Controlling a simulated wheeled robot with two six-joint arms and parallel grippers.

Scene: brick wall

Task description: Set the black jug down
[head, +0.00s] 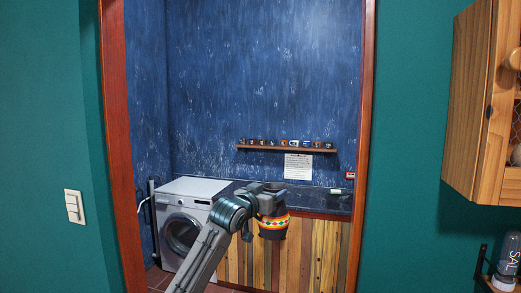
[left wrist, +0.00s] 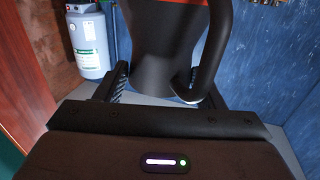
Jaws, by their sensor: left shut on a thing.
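The black jug (head: 272,235) has a bright red, yellow and patterned band and hangs at my left gripper (head: 268,198) in the head view. In the left wrist view the jug (left wrist: 155,60) fills the middle, with its curved black handle on the right. My left gripper (left wrist: 160,92) is shut on the jug, with a finger on each side of its narrow part. I cannot tell from these frames how far the jug is from the surface below. My right gripper is in neither view.
A dark counter (head: 325,201) on a wooden-plank front lies beyond the doorway, with a white washing machine (head: 185,215) at its left. A shelf (head: 285,149) of several mugs hangs above. Red door posts (head: 122,150) flank the opening. A white cylinder (left wrist: 89,45) stands left in the wrist view.

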